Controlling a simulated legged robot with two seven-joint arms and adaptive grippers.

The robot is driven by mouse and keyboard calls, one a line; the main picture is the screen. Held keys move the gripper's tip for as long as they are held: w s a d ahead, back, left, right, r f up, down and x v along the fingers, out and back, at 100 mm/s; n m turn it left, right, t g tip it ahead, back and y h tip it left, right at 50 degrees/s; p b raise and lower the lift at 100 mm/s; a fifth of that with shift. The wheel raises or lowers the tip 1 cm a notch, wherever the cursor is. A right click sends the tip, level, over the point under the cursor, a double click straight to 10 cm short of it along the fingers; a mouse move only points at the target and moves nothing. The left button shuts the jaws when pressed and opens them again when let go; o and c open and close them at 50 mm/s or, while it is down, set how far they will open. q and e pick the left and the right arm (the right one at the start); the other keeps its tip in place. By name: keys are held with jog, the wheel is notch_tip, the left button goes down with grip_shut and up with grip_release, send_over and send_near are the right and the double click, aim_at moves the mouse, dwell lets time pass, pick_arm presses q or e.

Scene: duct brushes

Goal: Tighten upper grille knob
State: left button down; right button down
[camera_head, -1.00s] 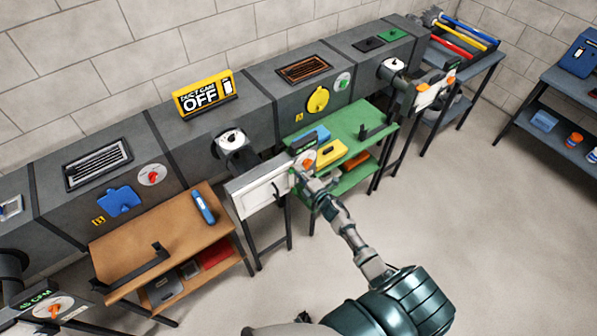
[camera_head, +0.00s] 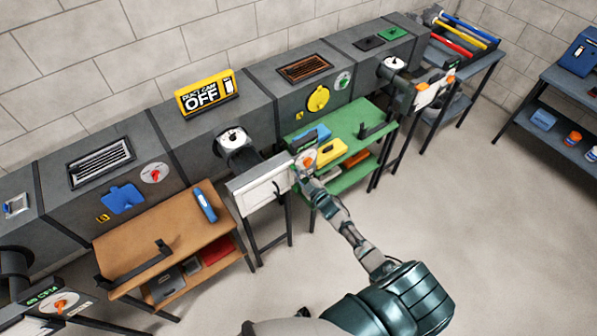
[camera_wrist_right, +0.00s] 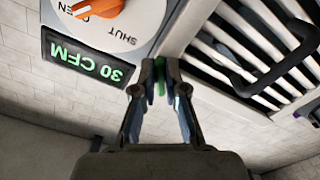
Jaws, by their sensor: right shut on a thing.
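The white grille unit (camera_head: 262,188) stands on a dark stand in the middle of the head view. Its pale slats (camera_wrist_right: 240,50) and black handle (camera_wrist_right: 265,72) show at the right of the right wrist view. My right gripper (camera_head: 301,176) is at the unit's right end. In the right wrist view its fingers (camera_wrist_right: 160,80) are closed together near the grille's edge, beside the dial panel. The upper grille knob is mostly hidden between the fingertips; only a thin greenish strip shows there. My left gripper is not in view.
A dial with an orange pointer (camera_wrist_right: 97,7) and a "30 CFM" display (camera_wrist_right: 88,62) sit close left of the fingers. A brown bench (camera_head: 165,250) stands left, a green bench (camera_head: 358,140) behind right. Floor at right is clear.

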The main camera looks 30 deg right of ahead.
jog(key=m, duration=0.5)
jog(key=shift+a+p, duration=0.15)
jog(key=shift+p, duration=0.15)
jog(key=shift+m, duration=0.4)
jog(key=shift+f, duration=0.1)
jog(key=c, duration=1.2)
grip_release()
jog(key=s, duration=0.7)
jog(key=s+d, duration=0.1)
jog(key=s, duration=0.3)
jog(key=shift+s+f, duration=0.15)
jog(key=shift+f, duration=0.15)
